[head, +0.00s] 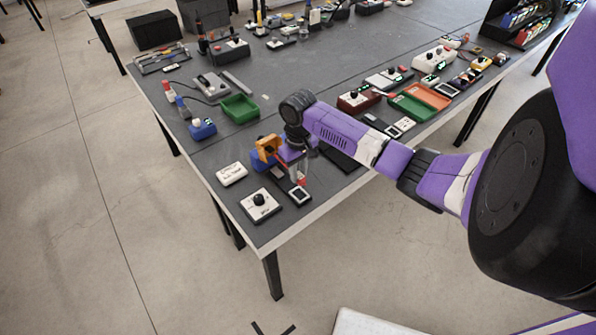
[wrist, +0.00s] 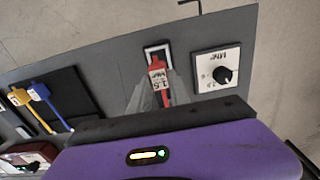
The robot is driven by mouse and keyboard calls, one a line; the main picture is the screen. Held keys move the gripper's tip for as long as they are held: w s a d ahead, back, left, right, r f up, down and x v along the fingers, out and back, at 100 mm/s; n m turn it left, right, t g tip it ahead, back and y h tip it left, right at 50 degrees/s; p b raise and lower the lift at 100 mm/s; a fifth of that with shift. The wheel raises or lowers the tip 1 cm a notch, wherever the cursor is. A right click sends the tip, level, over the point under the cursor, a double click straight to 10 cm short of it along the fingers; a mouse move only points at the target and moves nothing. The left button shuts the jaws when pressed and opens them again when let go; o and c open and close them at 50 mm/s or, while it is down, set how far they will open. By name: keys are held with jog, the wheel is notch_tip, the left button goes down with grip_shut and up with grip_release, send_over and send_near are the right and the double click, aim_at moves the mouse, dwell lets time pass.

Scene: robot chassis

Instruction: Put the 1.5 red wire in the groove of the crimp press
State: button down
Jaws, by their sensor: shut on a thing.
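The 1.5 red wire (wrist: 158,78) has a red end and a white label reading 1.5. My gripper (wrist: 156,95) is shut on it, with grey fingers on both sides. In the head view the red wire (head: 302,180) shows small below my gripper (head: 298,168), over the table's near corner area. An orange and blue device (head: 265,150) stands just left of my gripper in the head view; it may be the crimp press, but I cannot tell for sure. Its groove is not visible.
A small black-framed pad (head: 299,195) lies under the wire. Beside it are a white box with a black knob (head: 261,205) and a white labelled block (head: 233,174). In the wrist view, yellow and blue wires (wrist: 38,92) lie on a black tray (wrist: 68,88). A green tray (head: 240,108) is farther back.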

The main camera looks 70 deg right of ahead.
jog(key=shift+f+b, duration=1.25)
jog(key=shift+f, duration=1.35)
jog(key=shift+p, duration=1.1)
jog(key=shift+f+b, duration=0.5)
jog(key=shift+f, duration=0.5)
jog(key=c, duration=1.1)
grip_release()
jog(key=shift+c, duration=0.2)
jog(key=shift+r+b, duration=0.4)
jog(key=shift+r, duration=3.55)
